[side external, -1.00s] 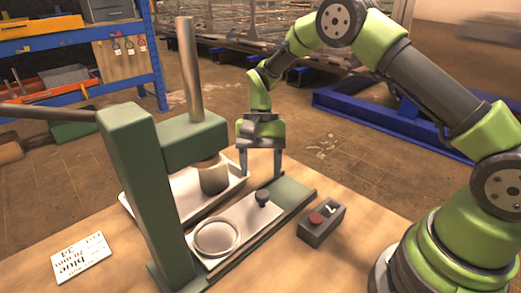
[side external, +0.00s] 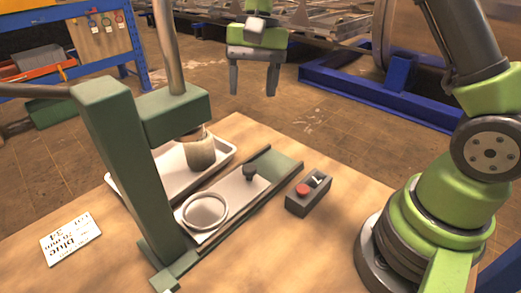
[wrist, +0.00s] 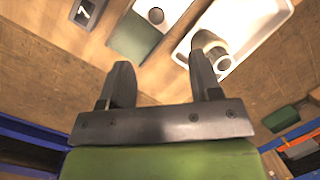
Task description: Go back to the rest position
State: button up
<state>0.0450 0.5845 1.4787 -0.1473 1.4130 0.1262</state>
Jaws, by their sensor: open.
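My gripper (side external: 254,80) hangs open and empty in the side external view, above and behind the far edge of the table. Its two dark fingers point down and are apart. In the wrist view the open fingers (wrist: 165,85) show with nothing between them. Most of my arm's upper links are outside the side external view.
A green press (side external: 120,150) stands on the wooden table. A sliding plate (side external: 230,195) with a ring (side external: 205,211) and black knob (side external: 250,172) lies by it. A white tray (side external: 128,196) holds a cylinder (side external: 199,152). A control box (side external: 308,196) and label card (side external: 70,238) lie nearby.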

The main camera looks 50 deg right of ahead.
jog(key=s+r+n+t, duration=0.2)
jog(key=s+r+t, duration=0.2)
jog(key=s+r, duration=0.5)
jog(key=s+n+t, duration=0.1)
jog(key=s+t, duration=0.3)
jog(key=s, duration=0.6)
jog(key=shift+s+a+r+n+h, duration=0.15)
jog(key=shift+s+r+n+h, duration=0.05)
jog(key=shift+n+h, duration=0.2)
